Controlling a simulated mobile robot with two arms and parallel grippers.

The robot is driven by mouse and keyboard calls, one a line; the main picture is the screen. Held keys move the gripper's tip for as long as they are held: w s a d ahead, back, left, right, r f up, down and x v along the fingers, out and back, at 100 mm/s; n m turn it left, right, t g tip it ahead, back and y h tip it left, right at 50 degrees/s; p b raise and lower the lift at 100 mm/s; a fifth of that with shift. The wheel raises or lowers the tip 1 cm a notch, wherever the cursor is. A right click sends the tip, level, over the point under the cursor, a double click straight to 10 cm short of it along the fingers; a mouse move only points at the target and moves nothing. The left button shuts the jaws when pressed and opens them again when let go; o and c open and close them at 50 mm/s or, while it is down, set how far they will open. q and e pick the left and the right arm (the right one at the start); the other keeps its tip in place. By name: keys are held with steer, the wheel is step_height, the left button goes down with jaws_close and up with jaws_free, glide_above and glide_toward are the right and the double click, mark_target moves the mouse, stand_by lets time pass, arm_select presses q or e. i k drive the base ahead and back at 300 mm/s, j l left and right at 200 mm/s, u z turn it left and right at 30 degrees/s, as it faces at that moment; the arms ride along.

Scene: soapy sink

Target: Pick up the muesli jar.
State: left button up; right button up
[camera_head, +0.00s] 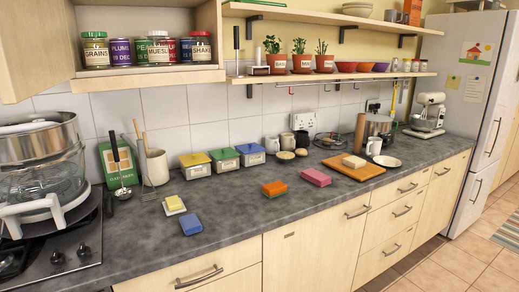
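The muesli jar (160,51) stands upright in the open wall cabinet (140,80) at the upper left, with a pale lid and a label that reads MUESLI. A green-labelled jar (141,49) stands close at its left, partly behind it. A dark jar (185,51) is close at its right, followed by a red-lidded jar labelled SHAKE (201,48). Neither of my grippers can be made out in this view.
The open cabinet door (35,45) juts out at the left. Steel and glass cookware (40,150) stands on the hob below. A utensil holder (156,166), lidded boxes and sponges are on the counter (235,220).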

mark_target(157, 47)
steer(key=k+j+u, duration=0.15)
steer(key=j, duration=0.25)
steer(key=k+j+u, duration=0.15)
steer(key=j, duration=0.3)
steer(key=j+u, duration=0.2)
steer(key=j, duration=0.25)
steer(key=l, duration=1)
steer(key=i+u, duration=0.05)
